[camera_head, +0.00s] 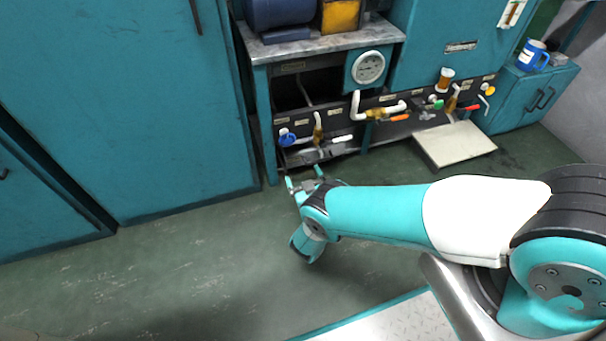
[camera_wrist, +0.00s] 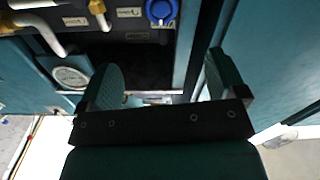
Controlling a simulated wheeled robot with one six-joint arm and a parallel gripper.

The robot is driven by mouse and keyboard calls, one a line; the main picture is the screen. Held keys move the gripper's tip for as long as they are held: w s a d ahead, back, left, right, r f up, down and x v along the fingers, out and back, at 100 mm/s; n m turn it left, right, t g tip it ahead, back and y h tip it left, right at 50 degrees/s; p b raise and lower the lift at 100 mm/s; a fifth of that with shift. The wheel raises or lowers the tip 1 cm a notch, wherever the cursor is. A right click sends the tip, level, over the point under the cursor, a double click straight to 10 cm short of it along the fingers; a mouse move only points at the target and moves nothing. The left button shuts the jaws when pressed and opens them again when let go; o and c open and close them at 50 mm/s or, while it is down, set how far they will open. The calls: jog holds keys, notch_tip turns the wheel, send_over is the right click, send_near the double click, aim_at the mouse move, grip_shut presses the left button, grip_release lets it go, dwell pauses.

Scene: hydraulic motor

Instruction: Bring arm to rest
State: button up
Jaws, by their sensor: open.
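My arm (camera_head: 380,212) reaches from the lower right toward the machine in the head view. My gripper (camera_head: 305,183) is at its far end, low in front of the machine's left part. In the wrist view my gripper (camera_wrist: 163,78) has its two fingers spread apart with nothing between them. The blue valve handle (camera_head: 287,137) is just behind and above the gripper; it also shows in the wrist view (camera_wrist: 161,10). No contact between the gripper and the machine is visible.
The machine bench (camera_head: 325,43) carries a round gauge (camera_head: 368,68) and several pipes and valves. A teal cabinet (camera_head: 120,110) stands at left. A pale low plate (camera_head: 453,144) lies right of the gripper. The green floor (camera_head: 190,275) at lower left is clear.

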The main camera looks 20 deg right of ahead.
jog(key=shift+r, duration=0.1)
jog(key=w+r+m+g+h, duration=0.3)
jog(key=w+r+m+h, duration=0.15)
jog(key=w+r, duration=0.6)
notch_tip(320, 180, up, 14)
jog(key=a+m+g, duration=0.1)
jog(key=g, duration=0.4)
jog(key=s+a+r+n+g+y, duration=0.1)
jog(key=s+a+r+g+y, duration=0.2)
jog(key=s+r, duration=0.6)
jog(key=s+r+n+g+y, duration=0.25)
jog(key=s+r, duration=0.25)
jog(key=s, duration=0.6)
jog(key=s+r+n+g+y, duration=0.15)
jog(key=s+r+n, duration=0.3)
jog(key=s, duration=0.75)
jog(key=s+r+n+g+y, duration=0.25)
jog(key=s+r, duration=0.35)
jog(key=s, duration=0.5)
notch_tip(320, 180, up, 32)
jog(key=p, duration=3.1)
jog(key=shift+w+a+f+h+p, duration=0.2)
jog(key=shift+a+f+h+p, duration=0.1)
jog(key=shift+a+h, duration=0.1)
